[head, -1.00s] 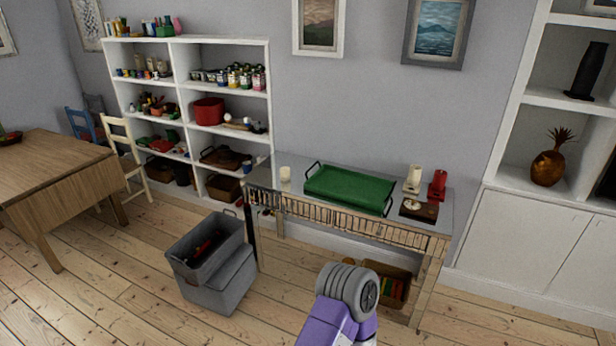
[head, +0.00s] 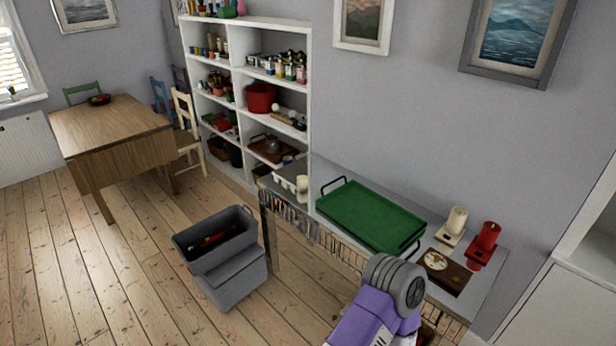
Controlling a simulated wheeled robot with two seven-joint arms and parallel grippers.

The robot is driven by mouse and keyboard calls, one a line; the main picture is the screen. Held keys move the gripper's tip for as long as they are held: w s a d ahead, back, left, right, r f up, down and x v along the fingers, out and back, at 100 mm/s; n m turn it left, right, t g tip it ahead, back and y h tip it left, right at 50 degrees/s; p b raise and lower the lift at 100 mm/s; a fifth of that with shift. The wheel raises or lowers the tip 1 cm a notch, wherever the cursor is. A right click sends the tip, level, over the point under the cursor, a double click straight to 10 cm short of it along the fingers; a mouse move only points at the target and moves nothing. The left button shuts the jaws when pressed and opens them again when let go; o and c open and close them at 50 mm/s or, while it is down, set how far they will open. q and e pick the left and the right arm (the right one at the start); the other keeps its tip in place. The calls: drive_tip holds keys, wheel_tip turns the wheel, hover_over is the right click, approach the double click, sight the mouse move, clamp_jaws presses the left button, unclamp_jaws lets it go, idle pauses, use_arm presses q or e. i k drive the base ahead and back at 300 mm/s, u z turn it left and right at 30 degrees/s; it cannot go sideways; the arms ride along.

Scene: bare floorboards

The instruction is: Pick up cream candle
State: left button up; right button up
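A cream candle (head: 457,221) stands upright on a small pale holder at the right end of the metal-topped side table (head: 430,214), next to a red candle (head: 486,240). A second, smaller cream cylinder that looks like a candle (head: 302,188) stands near the left end of the table, beside a pale open container. A purple and grey link of my arm rises from the bottom edge and hides part of the table front. Neither of my grippers shows in the head view.
A green tray (head: 370,216) fills the table's middle. A dark board with a round pale piece (head: 437,262) lies in front of the candles. Grey bins (head: 222,254) stand on the floor left of the table. A white shelf unit (head: 318,110) stands behind. Floor at left front is clear.

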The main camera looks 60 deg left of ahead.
sight(302, 180)
drive_tip(key=u, duration=0.75)
drive_tip(key=i, duration=1.3)
drive_tip(key=u, duration=2.15)
drive_tip(key=i, duration=1.55)
drive_tip(key=u, duration=0.45)
